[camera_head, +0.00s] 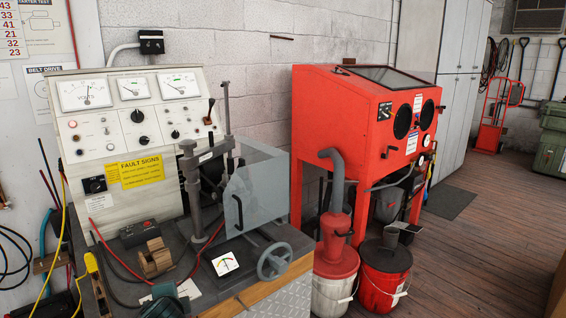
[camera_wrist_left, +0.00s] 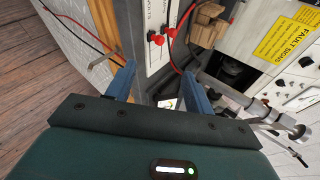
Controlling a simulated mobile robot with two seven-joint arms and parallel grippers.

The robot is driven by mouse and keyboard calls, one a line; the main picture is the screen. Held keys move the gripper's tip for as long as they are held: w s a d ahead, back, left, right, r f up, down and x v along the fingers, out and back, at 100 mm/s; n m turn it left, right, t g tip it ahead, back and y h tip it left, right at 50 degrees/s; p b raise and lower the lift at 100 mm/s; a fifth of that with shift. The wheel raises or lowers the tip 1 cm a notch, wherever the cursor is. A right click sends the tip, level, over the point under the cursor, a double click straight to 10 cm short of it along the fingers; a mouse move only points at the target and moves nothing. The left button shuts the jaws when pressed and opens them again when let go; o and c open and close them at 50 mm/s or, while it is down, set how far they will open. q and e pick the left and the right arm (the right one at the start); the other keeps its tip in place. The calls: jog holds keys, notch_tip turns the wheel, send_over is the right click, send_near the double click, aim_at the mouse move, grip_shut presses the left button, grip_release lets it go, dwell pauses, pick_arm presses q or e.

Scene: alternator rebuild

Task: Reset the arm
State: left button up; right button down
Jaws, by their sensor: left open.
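My left gripper (camera_wrist_left: 161,88) shows in the left wrist view, its two blue fingers spread apart with nothing held between them. Beyond the fingers is the test bench, seen tilted, with red clips (camera_wrist_left: 156,38) and red and black leads. In the head view, a dark green part (camera_head: 165,299) shows at the bottom edge beside the bench; I cannot tell whether it is my gripper. My right gripper is in neither view.
The alternator test bench (camera_head: 130,140) has gauges, a clear guard (camera_head: 258,190) and a handwheel (camera_head: 274,261). A red blasting cabinet (camera_head: 330,110) and two buckets (camera_head: 385,275) stand to its right. The wooden floor (camera_head: 500,220) at right is mostly clear.

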pick_arm(q)
jog(key=s+d+f+n+h, duration=0.3)
jog(key=s+d+f+h, duration=0.2)
jog(key=s+d+f, duration=0.55)
jog(key=s+f+n+h, duration=0.1)
jog(key=s+f+n, duration=0.2)
jog(key=s, duration=1.5)
jog(key=n, duration=0.4)
jog(key=shift+d+n, duration=0.15)
jog(key=shift+n, duration=0.25)
